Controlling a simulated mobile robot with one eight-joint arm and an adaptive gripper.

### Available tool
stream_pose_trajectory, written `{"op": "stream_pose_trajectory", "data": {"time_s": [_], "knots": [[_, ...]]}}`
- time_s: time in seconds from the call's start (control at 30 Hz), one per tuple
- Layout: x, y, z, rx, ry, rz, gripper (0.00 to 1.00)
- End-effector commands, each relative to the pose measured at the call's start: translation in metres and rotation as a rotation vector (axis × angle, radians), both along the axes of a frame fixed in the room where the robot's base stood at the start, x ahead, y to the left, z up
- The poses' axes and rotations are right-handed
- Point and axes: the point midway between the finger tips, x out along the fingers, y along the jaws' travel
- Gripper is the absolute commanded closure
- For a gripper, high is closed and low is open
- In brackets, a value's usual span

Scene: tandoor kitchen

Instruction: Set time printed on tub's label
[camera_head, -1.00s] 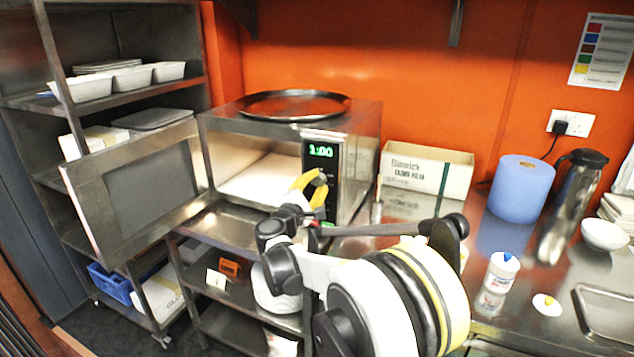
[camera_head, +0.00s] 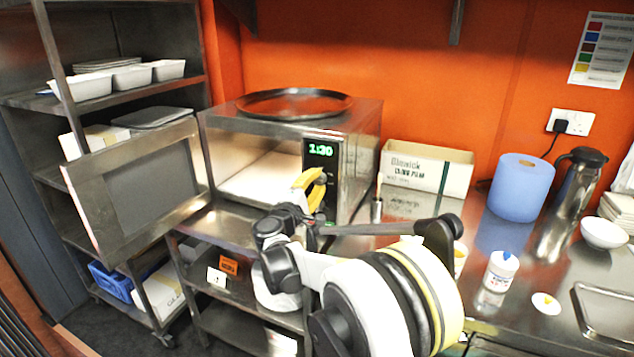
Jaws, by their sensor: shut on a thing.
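The steel microwave (camera_head: 362,160) stands with its door (camera_head: 150,190) swung open to the left. No tub shows in the visible part of its cavity. Its green display (camera_head: 321,150) reads 1:30. My gripper (camera_head: 313,190), with yellow fingers, is at the control panel below the display. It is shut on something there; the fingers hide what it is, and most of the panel. A small white tub (camera_head: 501,272) with a blue top stands on the counter at right; its label is too small to read. My arm hides part of the counter.
A dark round tray (camera_head: 294,104) lies on the microwave. An open carton (camera_head: 427,172), blue roll (camera_head: 521,188), steel flask (camera_head: 578,175) and white bowl (camera_head: 604,234) stand on the counter. A steel rack (camera_head: 60,103) is at left. The open door fills the space before it.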

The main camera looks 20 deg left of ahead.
Motion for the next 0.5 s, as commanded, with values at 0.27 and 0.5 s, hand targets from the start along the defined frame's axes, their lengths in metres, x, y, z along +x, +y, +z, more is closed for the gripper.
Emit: {"op": "stream_pose_trajectory", "data": {"time_s": [0.27,0.5], "knots": [[0.0000,-0.0002,-0.0006,0.000,0.001,0.000,0.44],[-0.0028,0.0005,-0.0002,0.000,0.000,0.001,0.44]]}}
